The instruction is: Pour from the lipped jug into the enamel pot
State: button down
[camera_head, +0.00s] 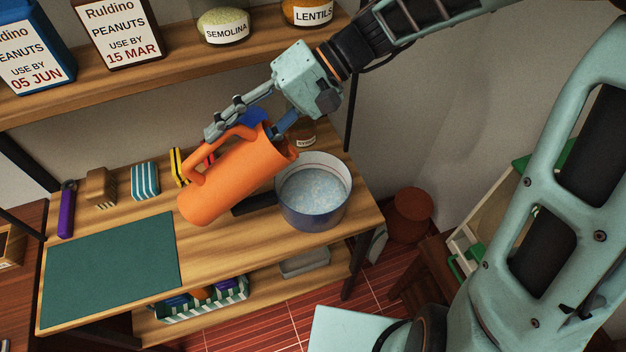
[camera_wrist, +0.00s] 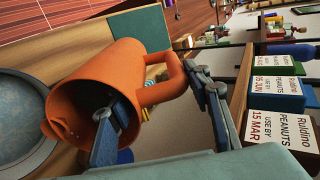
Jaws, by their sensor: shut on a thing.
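The orange lipped jug (camera_head: 232,180) is tilted above the counter, its mouth up and to the right beside the enamel pot. It also shows in the wrist view (camera_wrist: 113,75), lip towards the pot. My gripper (camera_head: 247,128) is shut on the jug, one finger at the mouth and the other outside by the handle; it also shows in the wrist view (camera_wrist: 165,115). The enamel pot (camera_head: 315,212), blue outside with a white inner rim, stands on the counter. Its inside shows a speckled pale blue-grey surface; I cannot tell whether this is contents. No stream is visible.
A green mat (camera_head: 110,270) lies at the counter's left. A labelled jar (camera_head: 305,135) is behind the pot. A shelf (camera_head: 160,78) with containers runs above.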

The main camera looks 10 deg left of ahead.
aim_at(249, 141)
jog(key=shift+w+d+f+g+y+b, duration=0.35)
jog(key=shift+f+y+b, duration=0.2)
jog(key=shift+b, duration=0.35)
jog(key=shift+w+d+f+g+y+b, duration=0.2)
jog(key=shift+d+f+y+b, duration=0.25)
jog(key=shift+f+b, duration=0.35)
dwell(2.9)
